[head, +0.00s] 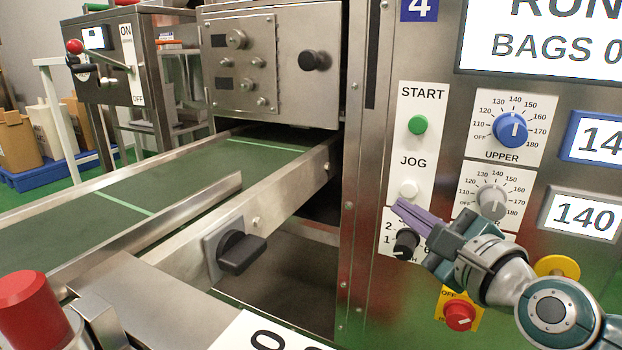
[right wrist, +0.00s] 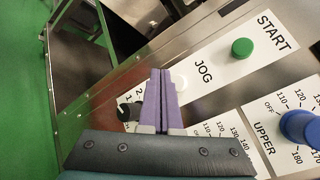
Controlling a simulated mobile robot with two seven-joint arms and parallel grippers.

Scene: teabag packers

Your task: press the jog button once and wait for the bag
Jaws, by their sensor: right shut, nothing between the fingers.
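The white round jog button (head: 408,188) sits under the JOG label on the white plate of the machine panel, below the green start button (head: 417,125). My right gripper (head: 398,206) is shut and empty, its purple fingertips just below the jog button in the head view. In the right wrist view the shut fingers (right wrist: 160,74) point at the plate beside the jog button (right wrist: 180,82), which they partly cover. I cannot tell whether the tips touch it. The green conveyor belt (head: 120,205) at the left shows no bag. My left gripper is out of view.
A blue UPPER knob (head: 510,130), a grey knob (head: 492,202) and a black knob (head: 405,243) surround the gripper. A red button (head: 459,315) on a yellow plate is below. The display (head: 545,40) reads RUN and BAGS 0. A black handle (head: 240,252) juts from the conveyor side.

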